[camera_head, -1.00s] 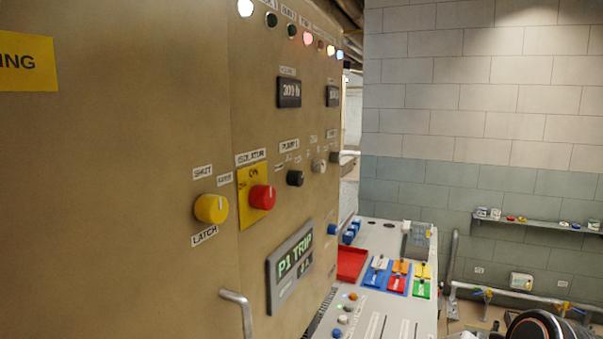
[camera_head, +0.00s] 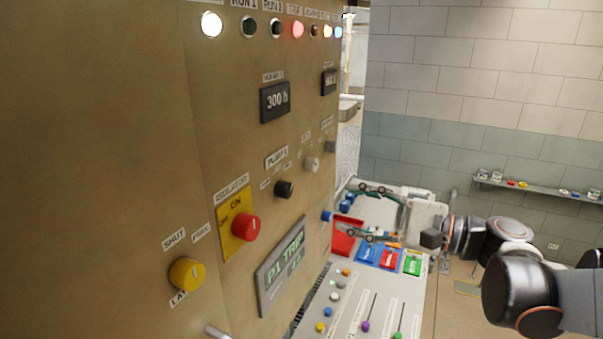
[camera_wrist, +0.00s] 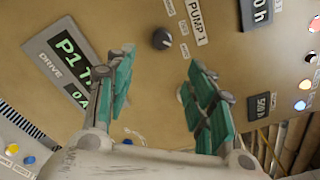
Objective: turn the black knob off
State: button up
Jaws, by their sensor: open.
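The black knob (camera_head: 284,189) sits on the tan cabinet panel, below the PUMP 1 label (camera_head: 277,157) and right of the red knob. In the wrist view the black knob (camera_wrist: 162,39) shows at the top middle, beyond and between the fingers. My gripper (camera_head: 369,211) is open and empty, to the right of the panel in the head view, apart from the knob. Its two green-padded fingers (camera_wrist: 160,90) are spread wide in the wrist view.
A red knob (camera_head: 246,227) on a yellow plate and a yellow knob (camera_head: 187,273) are on the same panel. The P1 TRIP display (camera_head: 282,265) lies below the black knob. A sloped console (camera_head: 350,306) with sliders and coloured switches stands below my gripper.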

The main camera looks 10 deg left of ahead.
aim_at(290, 191)
jog(key=x, duration=1.3)
jog(key=shift+a+r+p, duration=0.25)
jog(key=shift+a+p, duration=0.05)
jog(key=shift+a, duration=0.05)
jog(key=c, duration=1.1)
